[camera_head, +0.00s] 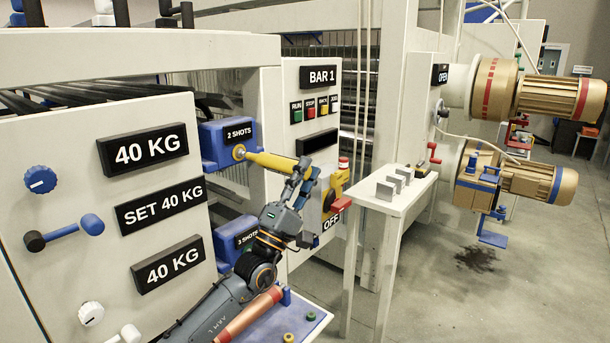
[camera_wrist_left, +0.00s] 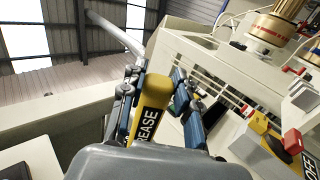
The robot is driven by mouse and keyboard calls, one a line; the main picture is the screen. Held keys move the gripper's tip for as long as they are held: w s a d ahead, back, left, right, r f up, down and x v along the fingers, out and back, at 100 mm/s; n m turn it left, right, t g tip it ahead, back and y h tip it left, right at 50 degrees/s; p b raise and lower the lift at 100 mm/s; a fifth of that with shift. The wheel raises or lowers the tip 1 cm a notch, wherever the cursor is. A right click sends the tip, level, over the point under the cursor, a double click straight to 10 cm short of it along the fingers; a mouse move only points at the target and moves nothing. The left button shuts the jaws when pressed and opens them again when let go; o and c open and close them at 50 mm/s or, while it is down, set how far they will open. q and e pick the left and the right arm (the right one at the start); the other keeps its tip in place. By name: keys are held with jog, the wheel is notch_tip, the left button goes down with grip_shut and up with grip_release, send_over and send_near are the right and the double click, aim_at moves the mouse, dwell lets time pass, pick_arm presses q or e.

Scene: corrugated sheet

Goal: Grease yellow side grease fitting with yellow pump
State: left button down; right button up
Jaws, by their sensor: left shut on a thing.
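The yellow pump (camera_head: 275,160) is a yellow cylinder held nearly level in my left gripper (camera_head: 300,182). The gripper is shut around its rear part. Its thin front end points left, at the yellow-ringed fitting (camera_head: 238,153) on the side of the blue block marked "2 SHOTS" (camera_head: 215,146). The tip looks in line with the fitting and at or very close to it; I cannot tell whether they touch. In the left wrist view the pump (camera_wrist_left: 152,95), with a black "GREASE" label, sits between the fingers. My right gripper is in neither view.
A lower blue block marked "3 SHOTS" (camera_head: 227,238) sits behind my left arm. A blue tray (camera_head: 300,330) with small coloured knobs is at the bottom. The "BAR 1" panel (camera_head: 297,140) stands just behind the pump. A white table (camera_head: 400,205) is at right.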

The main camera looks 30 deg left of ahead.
pick_arm(q)
jog(key=shift+r+b, duration=0.1)
jog(key=shift+b, duration=0.2)
dwell(0.4)
dwell(0.5)
jog(key=shift+b, duration=0.4)
jog(key=shift+a+r+b, duration=0.1)
jog(key=shift+a+b, duration=0.65)
jog(key=shift+b, duration=0.1)
dwell(0.8)
jog(key=shift+d, duration=0.2)
jog(key=shift+d, duration=0.55)
dwell(0.4)
